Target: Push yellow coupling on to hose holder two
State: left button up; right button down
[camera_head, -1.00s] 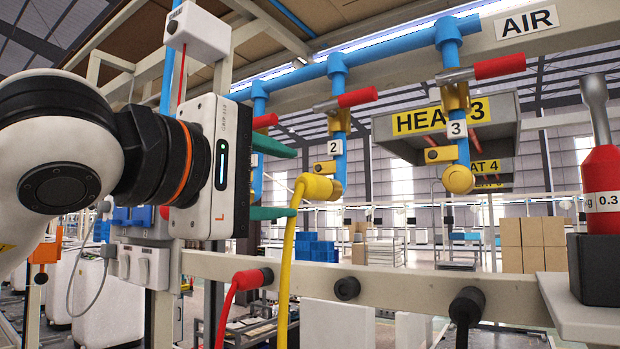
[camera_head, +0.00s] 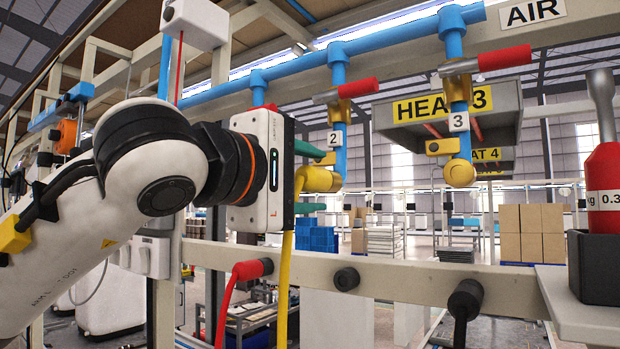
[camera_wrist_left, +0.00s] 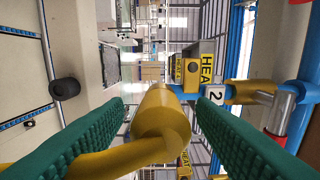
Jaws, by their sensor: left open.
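The yellow coupling (camera_head: 318,180) sits at the lower end of the blue pipe labelled 2, with its yellow hose (camera_head: 283,290) hanging down. My left gripper (camera_head: 311,179) is open, its green fingers above and below the coupling. In the left wrist view the coupling (camera_wrist_left: 160,122) lies between the two fingers, with visible gaps beside them; contact cannot be told. A bare black stub (camera_head: 346,279) on the beige rail sits below and to the right of the coupling; it also shows in the wrist view (camera_wrist_left: 64,89). No number is legible on it. My right gripper is out of view.
The beige rail (camera_head: 400,290) runs below the gripper. A red hose end (camera_head: 252,269) is on it at left, and a black hose end (camera_head: 465,300) at right. Red-handled valve 2 (camera_head: 357,88) is above. A red tool (camera_head: 604,175) stands far right.

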aim_at(301, 178)
pick_arm(q)
jog(key=shift+b, duration=0.5)
dwell(0.7)
jog(key=shift+c, duration=0.5)
grip_shut()
jog(key=shift+s+a+f, duration=0.1)
jog(key=shift+s+a, duration=0.05)
jog(key=shift+s, duration=0.1)
jog(key=shift+b+v, duration=0.45)
jog(key=shift+v, duration=0.35)
jog(key=shift+s+a, duration=0.15)
jog(key=shift+a, duration=0.1)
jog(key=shift+b+v, duration=0.8)
jog(key=shift+v, duration=0.9)
